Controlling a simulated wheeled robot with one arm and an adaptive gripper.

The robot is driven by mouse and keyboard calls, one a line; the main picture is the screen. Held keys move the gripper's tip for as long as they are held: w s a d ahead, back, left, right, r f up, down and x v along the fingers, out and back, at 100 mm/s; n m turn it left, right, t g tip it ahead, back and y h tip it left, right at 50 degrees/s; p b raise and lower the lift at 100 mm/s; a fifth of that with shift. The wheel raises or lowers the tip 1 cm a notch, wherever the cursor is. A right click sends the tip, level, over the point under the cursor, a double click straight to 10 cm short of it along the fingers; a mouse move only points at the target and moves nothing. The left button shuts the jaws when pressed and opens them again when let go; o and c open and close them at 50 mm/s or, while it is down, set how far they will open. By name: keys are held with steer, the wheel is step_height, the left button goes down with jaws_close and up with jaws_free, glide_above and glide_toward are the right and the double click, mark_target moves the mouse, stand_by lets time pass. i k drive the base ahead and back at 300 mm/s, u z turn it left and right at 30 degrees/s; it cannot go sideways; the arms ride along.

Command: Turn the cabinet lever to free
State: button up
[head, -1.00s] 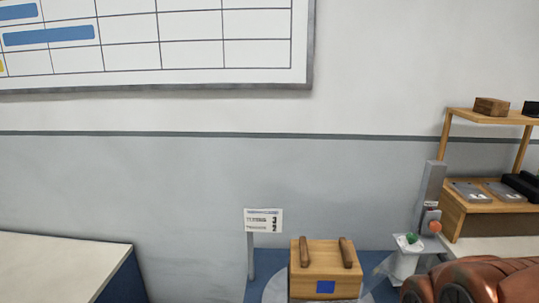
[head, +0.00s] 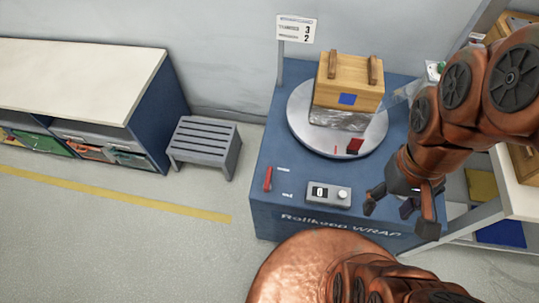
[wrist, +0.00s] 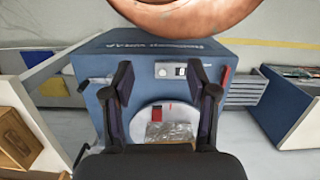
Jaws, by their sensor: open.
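The blue wrapping cabinet (head: 290,225) stands in the middle of the head view. A red lever (head: 267,178) sits at the left of its top, between two small white labels too small to read. The lever also shows in the wrist view (wrist: 226,76), to the right of the fingers. My gripper (head: 400,214) is open and empty, near the cabinet's front right corner. It is apart from the lever, well to its right. In the wrist view, my gripper (wrist: 160,78) has its fingers spread over the cabinet.
A round turntable (head: 300,120) on the cabinet bears a wooden crate (head: 350,75) with film round its base. A control box (head: 328,194) sits right of the lever. A slatted stool (head: 204,142) and white-topped bench (head: 80,75) stand left. Open floor lies front left.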

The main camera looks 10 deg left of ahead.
mark_target(267, 187)
steer(key=k, duration=1.3)
steer(key=u, duration=0.5)
steer(key=i, duration=0.65)
steer(key=u, duration=1.05)
steer(key=i, duration=0.25)
steer(key=u, duration=0.2)
